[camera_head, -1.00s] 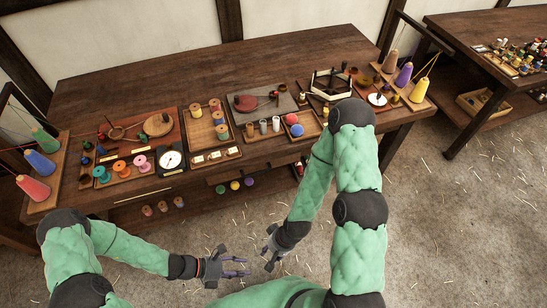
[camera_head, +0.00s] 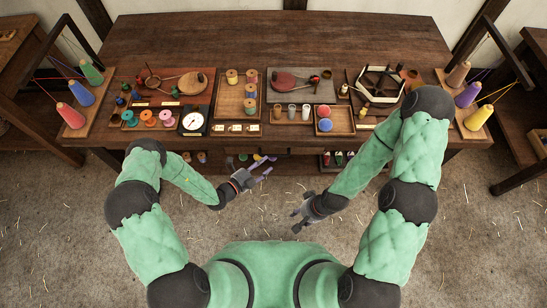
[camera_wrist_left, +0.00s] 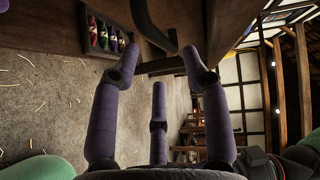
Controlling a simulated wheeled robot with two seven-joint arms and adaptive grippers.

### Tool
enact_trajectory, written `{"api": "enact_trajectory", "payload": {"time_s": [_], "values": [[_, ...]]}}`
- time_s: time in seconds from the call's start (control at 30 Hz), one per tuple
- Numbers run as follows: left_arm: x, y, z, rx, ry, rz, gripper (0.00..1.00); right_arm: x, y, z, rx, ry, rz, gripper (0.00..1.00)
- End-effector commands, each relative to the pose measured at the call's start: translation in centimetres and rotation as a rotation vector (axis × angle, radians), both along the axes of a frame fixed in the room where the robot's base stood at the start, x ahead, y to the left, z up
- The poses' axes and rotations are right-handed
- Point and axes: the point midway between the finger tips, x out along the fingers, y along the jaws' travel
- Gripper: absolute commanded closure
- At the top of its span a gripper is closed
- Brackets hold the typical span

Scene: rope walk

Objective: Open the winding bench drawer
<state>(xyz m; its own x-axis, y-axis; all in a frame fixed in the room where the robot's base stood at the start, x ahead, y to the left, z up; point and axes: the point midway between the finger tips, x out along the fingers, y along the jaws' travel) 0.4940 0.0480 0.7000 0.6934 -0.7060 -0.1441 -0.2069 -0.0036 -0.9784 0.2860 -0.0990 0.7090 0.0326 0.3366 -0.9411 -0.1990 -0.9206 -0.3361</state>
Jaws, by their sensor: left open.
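The winding bench (camera_head: 280,45) is a long dark wooden table seen straight on in the head view. Its drawer front is not distinct there, under the tabletop edge. My left gripper (camera_head: 262,170) is just in front of the bench's front edge, its purple fingers spread and empty. In the left wrist view my left gripper (camera_wrist_left: 160,75) is open beneath the bench, with a dark curved bar (camera_wrist_left: 150,25) just beyond its fingers. I cannot tell whether this bar is the drawer's handle. My right gripper (camera_head: 298,220) hangs lower over the floor, apparently open and empty.
On the bench are a dial (camera_head: 193,121), a spool tray (camera_head: 228,105), a tray of balls (camera_head: 345,118) and cone racks (camera_head: 75,110) at both ends. Small coloured bobbins (camera_wrist_left: 105,35) sit in a box under the bench. The floor (camera_head: 70,210) in front is clear apart from straw scraps.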

Motion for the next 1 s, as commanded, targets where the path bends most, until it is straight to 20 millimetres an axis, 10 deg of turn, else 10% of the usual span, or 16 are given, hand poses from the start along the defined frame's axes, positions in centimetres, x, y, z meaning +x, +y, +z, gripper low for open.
{"api": "enact_trajectory", "payload": {"time_s": [0.77, 0.93, 1.0], "values": [[3.9, -4.0, -0.8, 0.001, 0.000, -0.001, 0.54, 0.1, 0.0, -1.0, 0.000, -0.001, 0.000, 0.60], [3.9, -4.0, -0.8, 0.001, 0.000, -0.001, 1.00, 0.0, 0.0, -1.0, 0.000, -0.001, 0.000, 0.60], [3.9, -4.0, -0.8, 0.001, 0.000, -0.001, 1.00, 0.0, 0.0, -1.0, 0.000, -0.001, 0.000, 0.60]]}}
